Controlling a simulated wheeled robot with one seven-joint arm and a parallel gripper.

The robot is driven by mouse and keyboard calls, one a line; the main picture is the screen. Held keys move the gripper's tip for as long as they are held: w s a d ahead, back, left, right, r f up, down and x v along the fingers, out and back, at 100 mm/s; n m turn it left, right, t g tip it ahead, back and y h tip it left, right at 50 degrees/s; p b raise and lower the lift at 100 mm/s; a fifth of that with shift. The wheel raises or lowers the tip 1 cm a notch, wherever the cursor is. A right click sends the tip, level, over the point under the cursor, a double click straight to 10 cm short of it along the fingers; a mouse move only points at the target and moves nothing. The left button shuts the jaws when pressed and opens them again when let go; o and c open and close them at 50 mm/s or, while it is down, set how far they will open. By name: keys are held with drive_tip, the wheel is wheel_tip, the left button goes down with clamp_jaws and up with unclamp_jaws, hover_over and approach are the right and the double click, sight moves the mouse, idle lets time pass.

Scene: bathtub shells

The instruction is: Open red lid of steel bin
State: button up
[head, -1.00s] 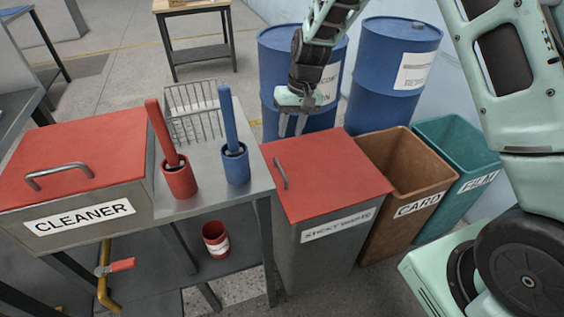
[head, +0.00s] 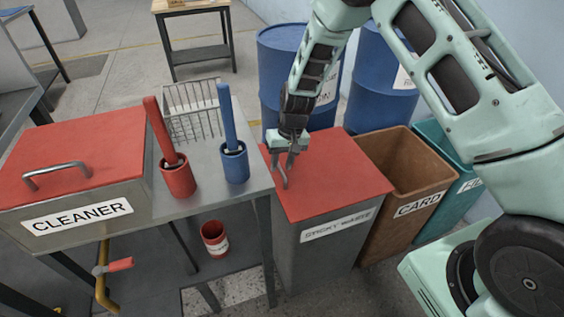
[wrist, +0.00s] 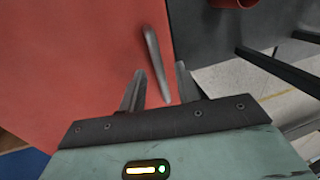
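The steel bin (head: 322,250) labelled "STICKY WASTE" stands at the centre of the head view. Its flat red lid (head: 335,182) is closed. A thin grey bar handle (head: 285,180) runs along the lid's left side. My gripper (head: 283,158) hangs over that side, by the far end of the handle, which it partly hides. In the wrist view my gripper (wrist: 160,82) is open, and the handle (wrist: 153,62) lies between and beyond its two fingers over the red lid (wrist: 80,60). Contact with the handle cannot be told.
A steel bench to the left holds a red-lidded box (head: 80,195) labelled "CLEANER", a red cup (head: 178,180), a blue cup (head: 235,165) and a wire rack (head: 190,110). The brown "CARD" bin (head: 405,180) adjoins on the right. Blue drums (head: 380,95) stand behind.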

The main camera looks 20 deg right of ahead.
clamp_jaws()
drive_tip(key=shift+r, duration=0.1)
